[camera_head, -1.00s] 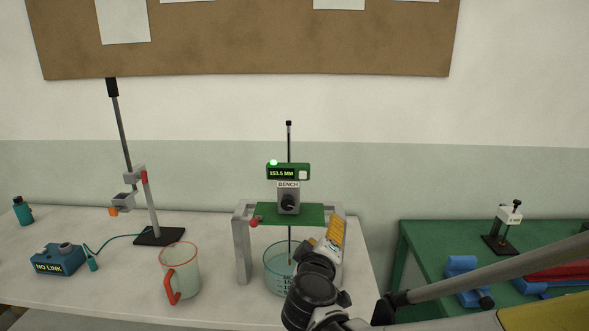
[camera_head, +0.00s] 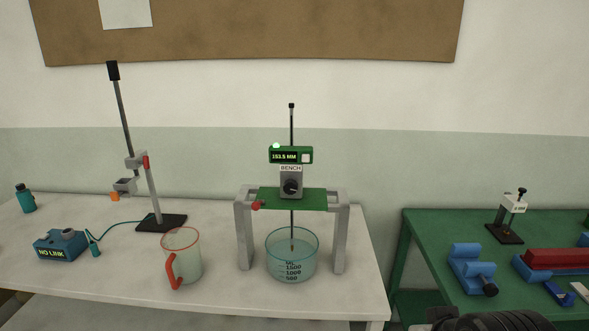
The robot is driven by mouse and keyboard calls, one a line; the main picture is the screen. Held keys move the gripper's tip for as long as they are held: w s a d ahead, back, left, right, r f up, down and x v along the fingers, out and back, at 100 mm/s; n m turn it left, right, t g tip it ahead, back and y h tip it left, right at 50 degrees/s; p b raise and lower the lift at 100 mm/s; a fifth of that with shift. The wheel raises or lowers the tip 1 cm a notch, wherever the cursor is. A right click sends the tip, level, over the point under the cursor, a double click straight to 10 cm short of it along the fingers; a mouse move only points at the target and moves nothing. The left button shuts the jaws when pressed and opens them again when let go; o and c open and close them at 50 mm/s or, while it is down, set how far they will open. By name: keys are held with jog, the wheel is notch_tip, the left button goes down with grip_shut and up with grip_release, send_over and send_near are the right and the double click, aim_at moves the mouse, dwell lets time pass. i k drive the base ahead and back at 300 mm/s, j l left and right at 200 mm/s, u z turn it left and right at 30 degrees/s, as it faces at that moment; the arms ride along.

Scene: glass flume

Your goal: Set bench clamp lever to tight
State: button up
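The bench gauge (camera_head: 291,187) labelled BENCH is mounted on a green plate (camera_head: 310,200) across a grey frame (camera_head: 244,240). A dark round knob is on its front, and its display (camera_head: 284,156) reads 153.5 MM beside a lit green lamp. A small red handle (camera_head: 257,205) sticks out at the plate's left front; I cannot tell for sure that it is the clamp lever, or its setting. A thin rod runs down into the glass beaker (camera_head: 292,258) of water. Only a dark part of my arm shows at the bottom right; my gripper's fingers are out of view.
Left on the white table are a red-handled jug (camera_head: 188,262), a blue NO LINK box (camera_head: 60,245), a teal bottle (camera_head: 25,199) and a tilted stand (camera_head: 160,222). The green table (camera_head: 425,228) at right holds a small gauge (camera_head: 507,218) and blue and red blocks.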

aim_at(255, 205)
jog(key=u, duration=0.8)
